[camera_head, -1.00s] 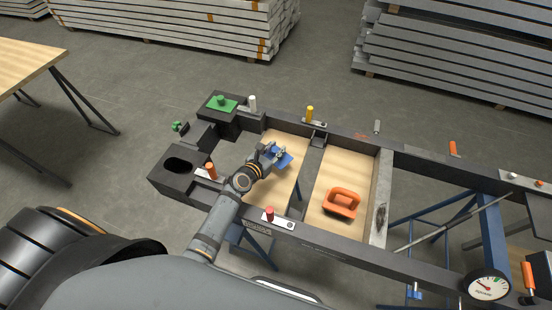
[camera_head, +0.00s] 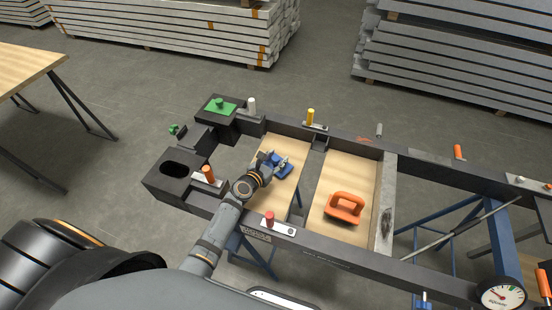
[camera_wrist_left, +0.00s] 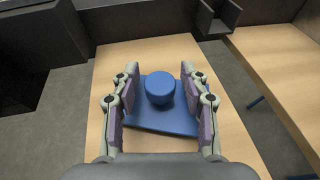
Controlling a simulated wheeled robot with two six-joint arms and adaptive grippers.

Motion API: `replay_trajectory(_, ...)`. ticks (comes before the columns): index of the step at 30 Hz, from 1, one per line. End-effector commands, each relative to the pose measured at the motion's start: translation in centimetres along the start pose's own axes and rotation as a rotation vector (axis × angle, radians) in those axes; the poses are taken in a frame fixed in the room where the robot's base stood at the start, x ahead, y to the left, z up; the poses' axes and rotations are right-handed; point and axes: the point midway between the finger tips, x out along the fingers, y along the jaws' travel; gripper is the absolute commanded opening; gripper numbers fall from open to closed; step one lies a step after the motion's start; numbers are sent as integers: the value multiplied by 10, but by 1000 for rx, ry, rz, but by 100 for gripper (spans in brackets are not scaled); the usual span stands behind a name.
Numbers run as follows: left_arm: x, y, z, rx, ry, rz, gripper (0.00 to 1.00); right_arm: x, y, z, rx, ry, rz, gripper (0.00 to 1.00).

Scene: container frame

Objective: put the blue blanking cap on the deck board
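The blue blanking cap (camera_head: 284,171) is a flat blue plate with a round knob. It appears to lie flat on the left light-wood deck board (camera_head: 291,189), slightly turned. In the left wrist view, the cap (camera_wrist_left: 160,122) sits between my left gripper's fingers (camera_wrist_left: 159,84). The fingers stand apart on both sides of the knob, with visible gaps to it, over the plate. In the head view, my left gripper (camera_head: 272,163) is at the cap and partly hides it. My right gripper is not in view.
A green cap (camera_head: 220,106) sits on the frame's far left corner. Orange (camera_head: 208,174), red (camera_head: 269,217), yellow (camera_head: 310,117) and white (camera_head: 252,106) pins stand on the dark frame. A gauge (camera_head: 502,295) is at lower right.

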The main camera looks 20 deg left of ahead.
Motion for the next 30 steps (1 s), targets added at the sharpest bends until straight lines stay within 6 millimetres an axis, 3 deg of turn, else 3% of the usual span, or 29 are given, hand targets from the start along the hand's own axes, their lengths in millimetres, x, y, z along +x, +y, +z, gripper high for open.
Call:
replay_trajectory(11, -5, 0, 5, 0, 1, 0, 50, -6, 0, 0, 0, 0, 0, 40)
replay_trajectory(24, -102, 0, 3, 2, 2, -1, 50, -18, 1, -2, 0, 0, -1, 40)
replay_trajectory(30, -120, 0, 3, 1, 0, 0, 50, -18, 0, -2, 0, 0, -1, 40)
